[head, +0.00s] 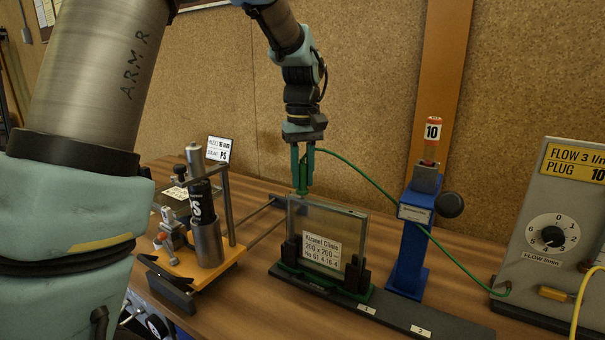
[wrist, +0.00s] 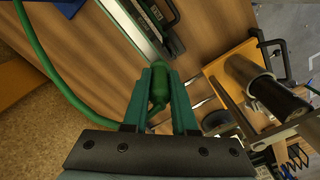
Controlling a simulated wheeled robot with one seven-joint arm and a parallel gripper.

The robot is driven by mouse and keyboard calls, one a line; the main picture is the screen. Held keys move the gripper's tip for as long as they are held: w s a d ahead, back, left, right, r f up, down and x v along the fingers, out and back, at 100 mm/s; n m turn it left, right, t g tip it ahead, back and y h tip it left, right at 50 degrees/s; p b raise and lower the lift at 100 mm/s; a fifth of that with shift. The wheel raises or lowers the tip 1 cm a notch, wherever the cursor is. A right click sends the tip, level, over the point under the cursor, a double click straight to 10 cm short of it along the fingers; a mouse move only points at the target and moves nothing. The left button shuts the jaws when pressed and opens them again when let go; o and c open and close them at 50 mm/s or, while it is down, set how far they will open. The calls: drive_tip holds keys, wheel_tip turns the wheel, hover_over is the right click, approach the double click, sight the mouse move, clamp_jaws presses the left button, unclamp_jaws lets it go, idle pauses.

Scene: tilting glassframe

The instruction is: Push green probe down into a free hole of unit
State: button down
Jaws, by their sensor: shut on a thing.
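My gripper (head: 302,182) points down over the upper left corner of the unit, shut on the green probe (head: 301,189). A green hose trails from the probe to the right. In the wrist view, the probe (wrist: 175,92) sits between the teal fingers of my gripper (wrist: 161,88), its end close to the edge of the unit (wrist: 134,25). I cannot tell whether the tip is in a hole; the holes are not discernible.
A dark rail (head: 398,318) with labels 1 and 2 carries the unit. A grey flow box (head: 545,265) is farther right. An orange-based rig (head: 195,270) with a black-topped cylinder stands left.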

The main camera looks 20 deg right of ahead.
drive_tip(key=shift+f, duration=0.55)
drive_tip(key=c, duration=0.6)
unclamp_jaws()
drive_tip(key=shift+r, duration=0.1)
wheel_tip(320, 180, up, 11)
drive_tip(key=b, duration=0.3)
